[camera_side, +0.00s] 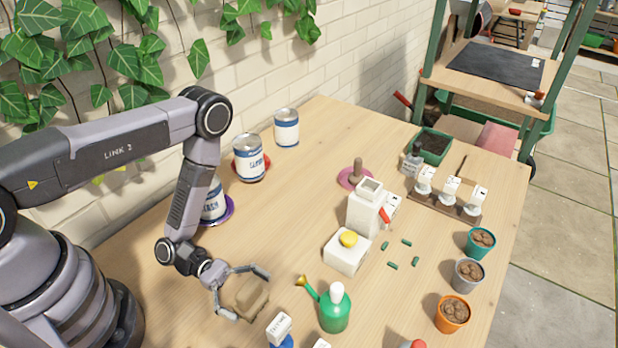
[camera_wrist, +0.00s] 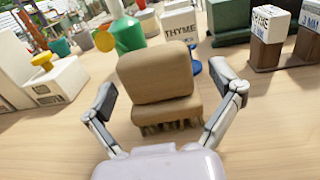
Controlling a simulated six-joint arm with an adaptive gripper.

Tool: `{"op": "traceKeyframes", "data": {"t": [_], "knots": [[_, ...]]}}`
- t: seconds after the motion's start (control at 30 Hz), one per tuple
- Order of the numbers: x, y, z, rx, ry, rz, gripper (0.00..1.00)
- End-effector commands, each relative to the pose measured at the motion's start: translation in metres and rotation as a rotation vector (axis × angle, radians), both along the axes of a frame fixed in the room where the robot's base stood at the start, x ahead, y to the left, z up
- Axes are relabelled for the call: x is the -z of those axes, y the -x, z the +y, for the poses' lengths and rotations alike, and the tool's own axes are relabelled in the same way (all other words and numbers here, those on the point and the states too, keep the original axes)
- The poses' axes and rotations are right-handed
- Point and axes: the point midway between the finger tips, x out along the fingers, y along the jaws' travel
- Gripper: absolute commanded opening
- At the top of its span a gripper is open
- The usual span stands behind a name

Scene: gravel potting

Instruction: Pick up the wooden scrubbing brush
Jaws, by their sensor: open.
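The wooden scrubbing brush (camera_side: 247,297) is a light brown block with a raised grip on the tabletop. In the wrist view the brush (camera_wrist: 157,82) stands upright, bristles down at its lower edge. My gripper (camera_side: 247,292) is open, with its two fingers spread around the brush. In the wrist view the fingers of my gripper (camera_wrist: 165,100) lie to the left and right of the brush, with a visible gap on each side. The side view does not clearly show whether a finger touches it.
A green watering can (camera_side: 334,310) and a white box labelled THYME (camera_side: 279,327) stand close to the right of the brush. A white block with a yellow knob (camera_side: 347,252) is behind. Paint cans (camera_side: 249,158) line the wall side. Bare wooden tabletop (camera_side: 285,220) lies behind the gripper.

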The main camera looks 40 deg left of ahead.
Motion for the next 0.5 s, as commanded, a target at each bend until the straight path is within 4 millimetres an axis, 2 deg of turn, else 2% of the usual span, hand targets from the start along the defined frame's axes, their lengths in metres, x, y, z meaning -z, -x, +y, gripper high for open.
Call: {"op": "traceKeyframes", "data": {"t": [0.13, 0.5], "knots": [[-0.0001, -0.0003, 0.0003, -0.001, 0.000, 0.000, 0.90], [-0.0001, -0.0003, 0.0004, 0.000, 0.000, 0.000, 0.42]]}}
